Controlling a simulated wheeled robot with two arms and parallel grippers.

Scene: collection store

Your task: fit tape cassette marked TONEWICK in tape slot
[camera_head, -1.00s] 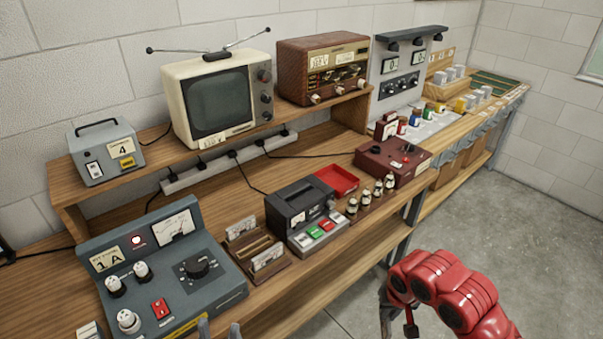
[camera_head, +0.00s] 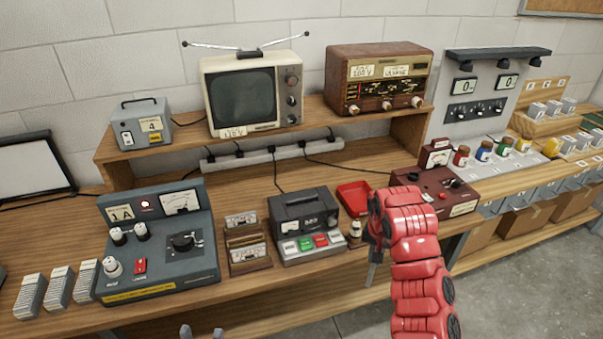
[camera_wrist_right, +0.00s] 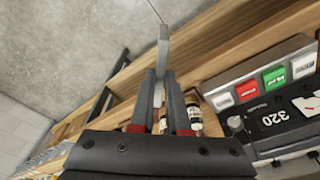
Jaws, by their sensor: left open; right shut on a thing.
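My right gripper (camera_head: 374,245) is in front of and right of the deck. In the right wrist view it (camera_wrist_right: 160,100) is shut on a thin grey slab (camera_wrist_right: 162,60), apparently a tape cassette seen edge-on; no label shows. A wooden rack (camera_head: 246,238) left of the deck holds two labelled cassettes, too small to read. My left gripper (camera_head: 202,333) is open and empty at the bottom edge.
A grey control panel (camera_head: 160,245) stands left of the rack. A red tray (camera_head: 354,198) and a maroon meter box (camera_head: 440,190) stand right of the deck. A television (camera_head: 250,95) and radio (camera_head: 378,80) occupy the shelf.

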